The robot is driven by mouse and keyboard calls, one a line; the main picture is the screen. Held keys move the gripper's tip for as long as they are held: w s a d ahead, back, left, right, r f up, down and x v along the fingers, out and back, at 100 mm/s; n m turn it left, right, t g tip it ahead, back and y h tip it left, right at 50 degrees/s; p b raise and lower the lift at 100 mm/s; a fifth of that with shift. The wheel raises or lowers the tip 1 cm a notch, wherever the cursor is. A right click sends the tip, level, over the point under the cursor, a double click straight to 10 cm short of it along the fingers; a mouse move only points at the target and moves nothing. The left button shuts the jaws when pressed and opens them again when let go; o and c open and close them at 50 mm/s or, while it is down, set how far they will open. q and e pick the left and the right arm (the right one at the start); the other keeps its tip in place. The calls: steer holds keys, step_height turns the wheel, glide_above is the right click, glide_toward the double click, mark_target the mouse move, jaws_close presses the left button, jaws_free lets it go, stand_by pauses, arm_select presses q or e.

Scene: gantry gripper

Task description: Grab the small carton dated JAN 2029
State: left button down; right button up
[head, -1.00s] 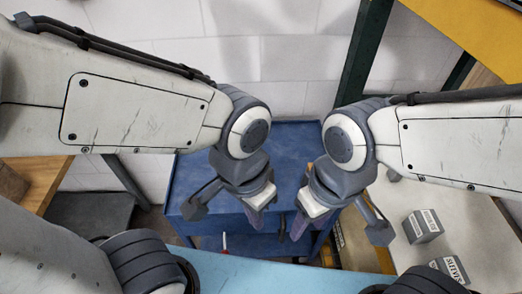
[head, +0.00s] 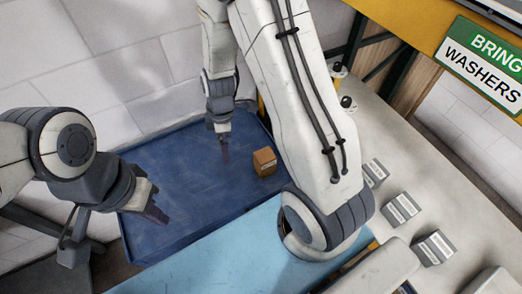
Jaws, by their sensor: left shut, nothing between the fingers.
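Several small grey cartons with white labels stand on the pale table at the right: one carton (head: 375,172) is partly behind my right arm, a second carton (head: 402,209) is in the middle, and a third carton (head: 433,248) is nearer. A small brown carton (head: 265,162) sits on the blue cart top. No date can be read on any of them. My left gripper (head: 154,214) is shut and empty over the cart's left side. My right gripper (head: 225,155) points down over the cart, left of the brown carton and apart from it. Its fingers are too small to judge.
The blue cart top (head: 185,180) is mostly bare. A light blue surface (head: 215,255) lies in front of it. The pale table (head: 440,185) has free room behind the cartons. A green and white sign (head: 483,60) reading BRING WASHERS hangs on a yellow beam.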

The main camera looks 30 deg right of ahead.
steer(key=n+p, duration=0.1)
steer(key=n, duration=0.1)
glide_above(266, 156)
steer(key=w+a, duration=0.2)
steer(key=a, duration=0.3)
step_height(266, 156, down, 7)
steer(key=shift+n+h, duration=0.4)
steer(key=shift+n, duration=0.4)
steer(key=d+f, duration=0.1)
steer(key=s+d+f, duration=0.1)
steer(key=d+f, duration=0.2)
steer(key=f, duration=0.1)
steer(key=shift+s+d+p, duration=0.35)
steer(key=f+b, duration=0.3)
steer(key=f, duration=0.1)
steer(key=shift+s+d+f+b, duration=0.15)
steer(key=shift+d+f+b, duration=0.1)
steer(key=shift+b, duration=0.15)
steer(key=shift+f+b, duration=0.7)
steer(key=f+b, duration=0.2)
steer(key=f, duration=0.1)
steer(key=f+b, duration=0.1)
steer(key=shift+w+a+f, duration=0.1)
steer(key=shift+w+f, duration=0.05)
steer(key=shift+w, duration=0.15)
steer(key=shift+f+b, duration=0.45)
steer(key=shift+b, duration=0.1)
